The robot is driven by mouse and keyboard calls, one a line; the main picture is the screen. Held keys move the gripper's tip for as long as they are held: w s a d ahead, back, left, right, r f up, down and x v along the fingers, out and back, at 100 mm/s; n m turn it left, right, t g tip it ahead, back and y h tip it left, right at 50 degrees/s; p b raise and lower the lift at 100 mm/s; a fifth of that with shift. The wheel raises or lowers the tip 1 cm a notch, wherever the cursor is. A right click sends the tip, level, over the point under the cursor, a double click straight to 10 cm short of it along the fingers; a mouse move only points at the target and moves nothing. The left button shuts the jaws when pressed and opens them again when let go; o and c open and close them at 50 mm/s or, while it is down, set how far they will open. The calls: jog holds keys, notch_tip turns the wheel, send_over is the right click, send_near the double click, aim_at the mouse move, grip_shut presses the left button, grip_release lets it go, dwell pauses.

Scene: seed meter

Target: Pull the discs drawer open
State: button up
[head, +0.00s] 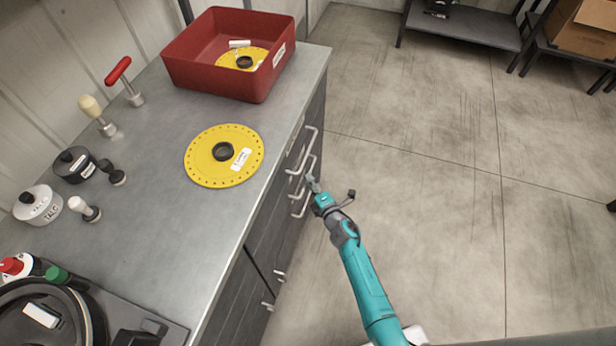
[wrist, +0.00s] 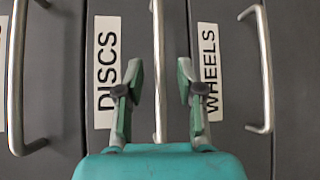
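The discs drawer (wrist: 106,140) shows in the wrist view as a dark grey front with a white label reading DISCS. Its bar handle (wrist: 157,25) runs up the middle of that view. My gripper (wrist: 158,80) is open, with one finger on each side of this handle and a gap to it on both sides. In the head view my gripper (head: 313,184) is at the handles on the counter's right side, and it partly hides them. The drawer front looks flush with its neighbours.
The wheels drawer (wrist: 207,140) with its own handle (wrist: 265,70) lies to the right in the wrist view; another handle (wrist: 16,80) is at the left. On the counter stand a red bin (head: 215,70) and a yellow disc (head: 205,165).

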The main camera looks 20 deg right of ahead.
jog(key=shift+w+a+f, duration=0.1)
jog(key=shift+w+a, duration=0.05)
jog(key=shift+w, duration=0.6)
jog(key=shift+w+a+f, duration=0.1)
jog(key=shift+w, duration=0.65)
jog(key=shift+c, duration=0.2)
grip_shut()
